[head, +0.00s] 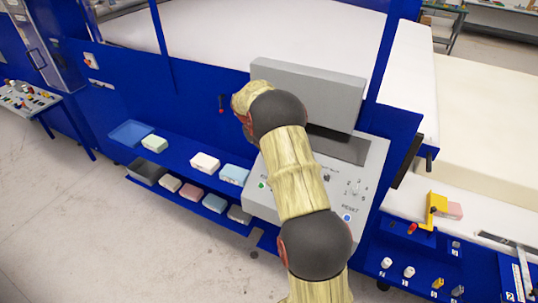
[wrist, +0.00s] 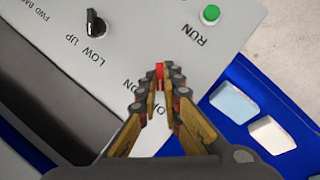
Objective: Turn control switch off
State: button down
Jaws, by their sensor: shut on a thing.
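The grey control panel (head: 375,165) stands in the middle of the head view, partly hidden by my arm. The wrist view shows its face (wrist: 195,80) close up, with "ON" lettering beside the fingers. My gripper (wrist: 159,86) is over the panel with its fingertips closed together. A small red switch part (wrist: 159,70) shows between the tips, and I take it to be the control switch. The fingers hide most of it and part of its label, so its setting cannot be read. My gripper is hidden behind my arm in the head view.
A green RUN button (wrist: 211,13) and a black LOW/UP knob (wrist: 95,23) sit on the panel near the fingers. A blue shelf (head: 178,150) with several foam blocks is at left. A yellow bracket (head: 432,210) stands on the blue bench at right.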

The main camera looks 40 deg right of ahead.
jog(key=c, duration=2)
grip_release()
jog(key=shift+s+a+f, duration=0.1)
jog(key=shift+s+f, duration=0.2)
jog(key=shift+f, duration=0.25)
jog(key=shift+w+r, duration=0.15)
jog(key=shift+r, duration=0.05)
jog(key=shift+w+r, duration=0.1)
jog(key=shift+r, duration=0.15)
jog(key=v, duration=1.1)
jog(key=shift+w+r, duration=0.1)
jog(key=shift+r, duration=0.1)
